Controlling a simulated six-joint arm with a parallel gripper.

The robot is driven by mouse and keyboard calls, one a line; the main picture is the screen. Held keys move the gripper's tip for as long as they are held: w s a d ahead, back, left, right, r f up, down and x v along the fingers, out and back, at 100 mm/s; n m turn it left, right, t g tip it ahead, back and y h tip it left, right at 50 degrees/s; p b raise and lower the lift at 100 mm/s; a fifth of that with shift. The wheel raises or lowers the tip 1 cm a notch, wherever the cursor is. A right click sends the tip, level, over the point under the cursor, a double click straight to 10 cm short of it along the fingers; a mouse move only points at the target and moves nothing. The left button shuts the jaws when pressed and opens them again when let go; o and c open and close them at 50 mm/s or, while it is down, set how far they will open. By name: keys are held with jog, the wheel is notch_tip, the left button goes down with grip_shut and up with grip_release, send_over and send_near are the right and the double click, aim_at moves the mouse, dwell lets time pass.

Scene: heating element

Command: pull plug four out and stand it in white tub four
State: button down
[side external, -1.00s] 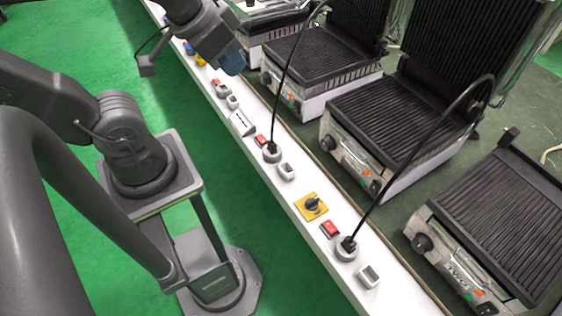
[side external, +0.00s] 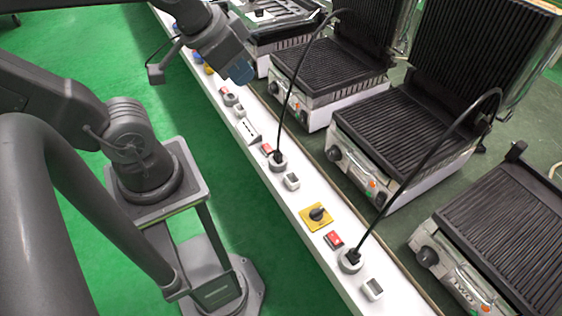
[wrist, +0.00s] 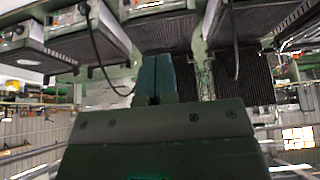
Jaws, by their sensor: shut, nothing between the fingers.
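Two black plugs stand in round white sockets on the long white strip: a near plug (side external: 353,257) and a farther plug (side external: 277,156). Each has a black cable rising toward the grills. Small white square tubs sit beside them: a near tub (side external: 372,289) and a farther tub (side external: 292,181). I cannot read numbers to tell which is plug four or tub four. My gripper (side external: 241,71) is above the far part of the strip, apart from both plugs. Its blue-green fingers are together and empty in the wrist view (wrist: 156,76).
Several contact grills, such as the middle grill (side external: 400,140), line the bench right of the strip. A yellow plate with a black knob (side external: 317,215) and a red switch (side external: 334,240) are on the strip. The green floor at left is partly open.

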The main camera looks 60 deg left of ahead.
dwell(0.4)
jog(key=c, duration=0.7)
grip_release()
jog(key=shift+o, duration=0.2)
